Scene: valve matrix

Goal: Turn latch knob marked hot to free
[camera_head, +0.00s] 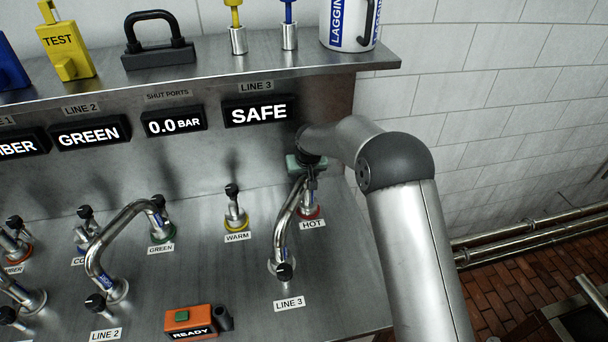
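The hot port stands at the right of the steel panel, with a red ring (316,213) at its base and a HOT label (312,224) in front. A curved metal pipe (281,222) runs from the LINE 3 port up to the hot port. My gripper (312,180) is over the top of the hot port, seen from behind and above. My gripper and arm hide the latch knob there. I cannot tell whether the fingers touch the knob or are closed on it.
The LINE 3 display (258,111) reads SAFE. The warm port (236,213) stands open to the left, with a black knob. An orange READY box (189,321) sits at the front.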

